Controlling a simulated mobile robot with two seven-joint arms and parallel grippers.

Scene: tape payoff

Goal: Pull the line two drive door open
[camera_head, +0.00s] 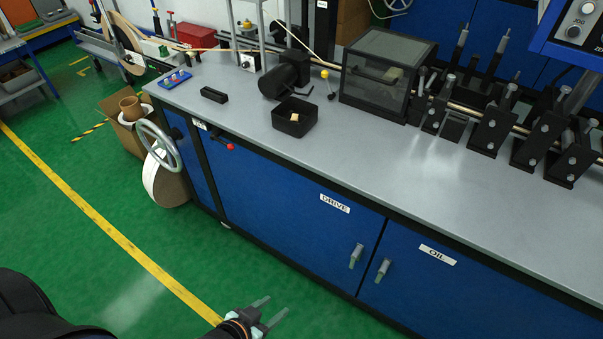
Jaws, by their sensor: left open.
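The drive door (290,215) is the blue cabinet front with a white DRIVE label (335,203), below the grey bench top. It looks closed, flush with the cabinet. Its grey upright handle (355,256) sits near the door's right edge. My left gripper (270,311) is at the bottom of the view, open and empty, its two fingers pointing up and right. It is apart from the door, in front and to the left of the handle. My right gripper is not in view.
The blue OIL door (470,290), with its own handle (382,270), adjoins on the right. A handwheel (159,146) and a red-knobbed lever (229,146) stick out at the cabinet's left. A cardboard box (125,125) stands beyond.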

